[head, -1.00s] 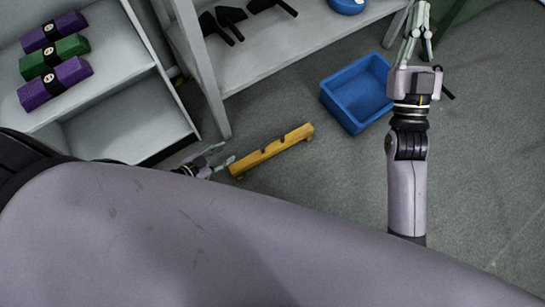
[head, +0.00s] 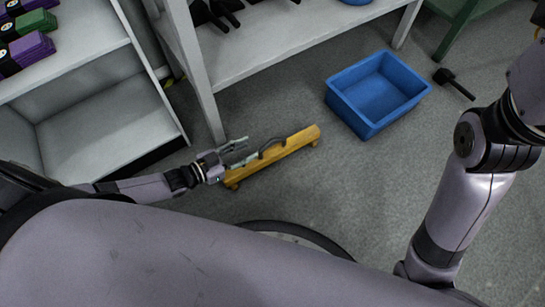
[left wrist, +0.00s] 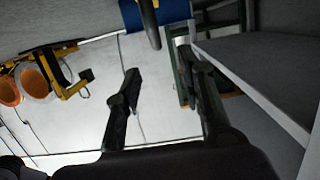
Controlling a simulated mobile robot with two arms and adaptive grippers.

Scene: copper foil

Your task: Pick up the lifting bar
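The lifting bar is a yellow bar (head: 288,149) lying on the grey floor in the middle of the head view. A dark curved handle (head: 271,143) shows on its top. My left gripper (head: 241,152) is at the bar's left end, its fingers apart and pointing along the bar. I cannot tell whether they touch it. The left wrist view also shows the gripper open (left wrist: 165,80) with nothing between its fingertips. A dark rounded piece at that view's top centre is unclear. My right arm is at the right; its fingers are out of view.
A blue bin (head: 334,93) stands on the floor beyond the bar's right end. A grey shelf's leg (head: 209,103) rises just behind the bar. A grey cabinet (head: 117,140) stands at the left. A black tool (head: 455,84) lies right of the bin.

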